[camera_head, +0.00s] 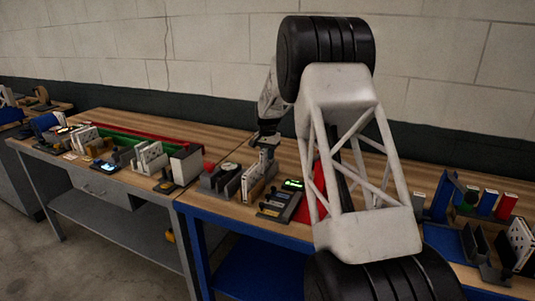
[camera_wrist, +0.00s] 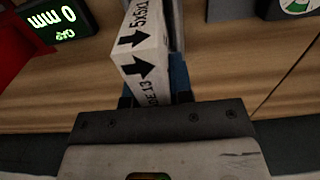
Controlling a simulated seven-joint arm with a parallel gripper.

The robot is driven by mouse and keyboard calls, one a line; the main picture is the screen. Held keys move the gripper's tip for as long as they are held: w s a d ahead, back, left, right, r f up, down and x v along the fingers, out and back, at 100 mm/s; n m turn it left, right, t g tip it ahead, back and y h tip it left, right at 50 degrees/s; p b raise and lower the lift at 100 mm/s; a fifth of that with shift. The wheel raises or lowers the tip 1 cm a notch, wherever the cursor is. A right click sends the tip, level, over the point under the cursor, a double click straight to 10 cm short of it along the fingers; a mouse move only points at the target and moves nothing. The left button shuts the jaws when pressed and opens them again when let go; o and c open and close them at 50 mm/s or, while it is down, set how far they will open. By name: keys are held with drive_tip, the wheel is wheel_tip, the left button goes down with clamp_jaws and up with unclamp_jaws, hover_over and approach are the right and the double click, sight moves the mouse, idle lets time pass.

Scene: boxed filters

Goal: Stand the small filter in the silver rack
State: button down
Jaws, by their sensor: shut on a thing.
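My gripper (camera_head: 265,145) is low over the table's back half in the head view. In the wrist view its fingers (camera_wrist: 156,99) are shut on a white boxed filter (camera_wrist: 145,60) with black arrows and "5x5x1" printed on its edge. The filter extends away from the fingers, and its far end is cut off by the frame. Below my gripper, a pale filter (camera_head: 252,180) stands at a grey slotted rack (camera_head: 229,186); I cannot tell whether it is the held one. I cannot tell for certain which rack is the silver one.
A device with a green display (camera_head: 293,184) sits right of the rack; it also shows in the wrist view (camera_wrist: 60,25). A red thing (camera_head: 312,203) lies beside it, partly hidden by my arm. Blue, green and red items (camera_head: 487,203) and another filter (camera_head: 520,243) stand far right.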

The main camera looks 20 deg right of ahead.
drive_tip(key=shift+f, duration=1.3)
idle(0.6)
drive_tip(key=c, duration=0.9)
unclamp_jaws()
drive_tip(key=shift+r, duration=0.15)
drive_tip(key=shift+r, duration=3.8)
